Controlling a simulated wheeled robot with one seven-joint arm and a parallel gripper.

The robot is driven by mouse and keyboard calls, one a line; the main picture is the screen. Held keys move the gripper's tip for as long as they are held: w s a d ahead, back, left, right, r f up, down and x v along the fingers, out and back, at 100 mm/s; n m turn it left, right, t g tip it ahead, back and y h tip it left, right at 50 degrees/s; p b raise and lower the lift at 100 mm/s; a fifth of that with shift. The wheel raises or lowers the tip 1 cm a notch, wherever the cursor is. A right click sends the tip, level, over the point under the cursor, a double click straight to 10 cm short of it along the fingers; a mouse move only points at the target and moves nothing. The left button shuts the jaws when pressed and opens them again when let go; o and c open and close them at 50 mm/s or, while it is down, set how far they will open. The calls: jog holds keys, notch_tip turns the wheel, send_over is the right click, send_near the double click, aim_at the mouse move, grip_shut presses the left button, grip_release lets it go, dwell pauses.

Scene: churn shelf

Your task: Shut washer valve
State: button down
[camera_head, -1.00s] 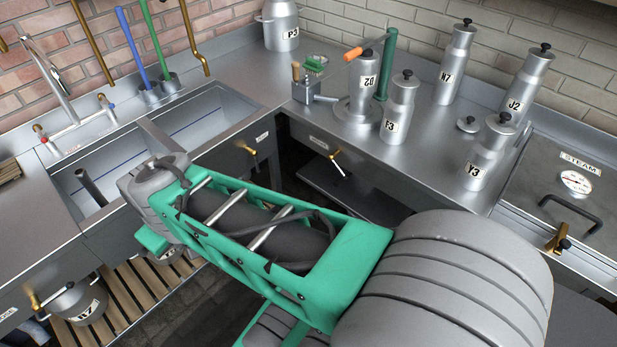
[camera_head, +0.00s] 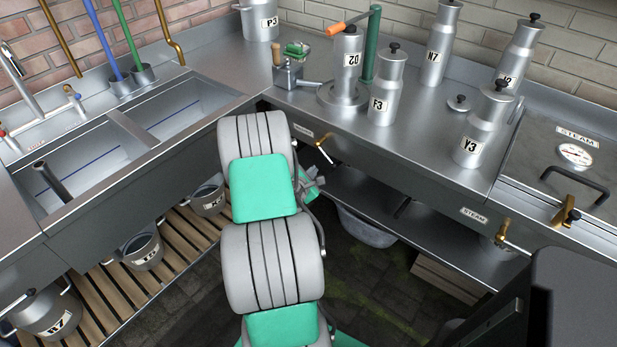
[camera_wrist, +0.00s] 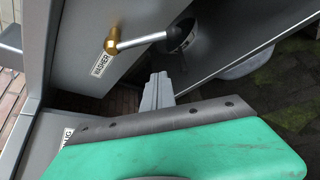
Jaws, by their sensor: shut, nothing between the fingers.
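The washer valve (camera_wrist: 112,45) is a brass knob with a silver lever (camera_wrist: 143,40), beside its WASHER label (camera_wrist: 103,65) on a grey panel. In the head view it is the brass valve (camera_head: 322,146) with a pale lever slanting down and right, under the right counter's front edge. My gripper (camera_wrist: 157,90) is shut and empty. In the wrist view its fingers are below the lever and appear apart from it. In the head view the gripper (camera_head: 314,184) is partly hidden behind my arm, just below the valve.
A second brass valve (camera_head: 503,232) beside a STEAM label sits farther right. Metal canisters, such as F3 (camera_head: 383,92), stand on the counter above. A grey tub (camera_head: 367,226) is underneath. The sink (camera_head: 85,165) is at left, with buckets below it.

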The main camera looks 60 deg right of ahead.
aim_at(327, 159)
jog(key=s+d+r, duration=0.1)
jog(key=s+d+r+p, duration=0.1)
jog(key=d, duration=0.1)
jog(key=shift+r+n+p, duration=0.25)
jog(key=shift+n+p, duration=0.05)
jog(key=shift+p, duration=0.25)
dwell(0.6)
jog(key=shift+s+r+n+g+y+p, duration=0.4)
jog(key=shift+r+n+g+p, duration=0.4)
jog(key=shift+p, duration=0.45)
jog(key=shift+s+r+n+g+p, duration=0.3)
jog(key=shift+r+n+g+p, duration=0.35)
jog(key=shift+g+p, duration=0.35)
